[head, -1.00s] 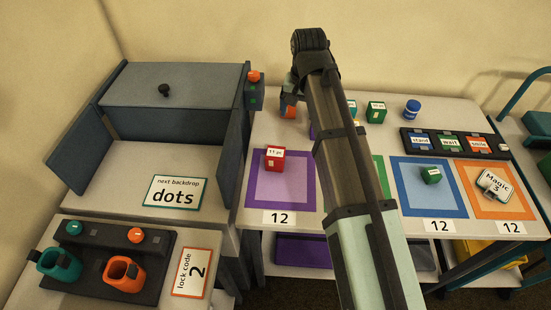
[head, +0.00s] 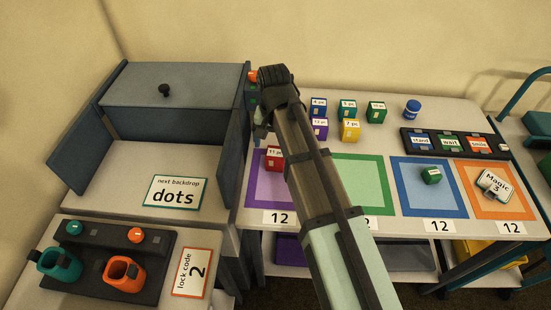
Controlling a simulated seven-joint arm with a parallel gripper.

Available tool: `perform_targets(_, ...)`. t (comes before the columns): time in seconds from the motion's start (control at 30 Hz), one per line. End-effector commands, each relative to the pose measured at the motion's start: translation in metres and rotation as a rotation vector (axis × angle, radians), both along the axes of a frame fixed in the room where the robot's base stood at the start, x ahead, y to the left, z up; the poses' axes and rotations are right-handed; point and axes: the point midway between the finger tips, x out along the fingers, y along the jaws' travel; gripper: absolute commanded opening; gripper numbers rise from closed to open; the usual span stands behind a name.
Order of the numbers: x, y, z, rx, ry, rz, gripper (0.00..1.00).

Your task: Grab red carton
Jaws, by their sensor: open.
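The red carton (head: 273,160), with a white label that seems to read 11 pc, stands on the purple-framed square (head: 262,197) at the left of the table. My arm passes close to its right side in the head view. My gripper (head: 262,133) is open, above and just behind the carton in the picture. The fingertips are small and partly covered by my arm, and I see no contact with the carton.
Behind the squares stand purple (head: 319,129), yellow (head: 351,130), blue (head: 318,107), teal (head: 348,109) and green (head: 376,112) cartons. Another green carton (head: 431,176) stands on the blue-framed square. The grey cabinet (head: 170,117) is close on the left. The green-framed square (head: 362,180) looks clear.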

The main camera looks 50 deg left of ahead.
Motion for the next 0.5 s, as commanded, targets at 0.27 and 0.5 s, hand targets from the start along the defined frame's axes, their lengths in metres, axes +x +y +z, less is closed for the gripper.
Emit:
perform_targets(0.27, 0.0, -0.001, -0.01, 0.001, -0.001, 0.0, 0.87)
perform_targets(0.5, 0.001, -0.004, -0.032, -0.001, 0.001, -0.001, 0.87)
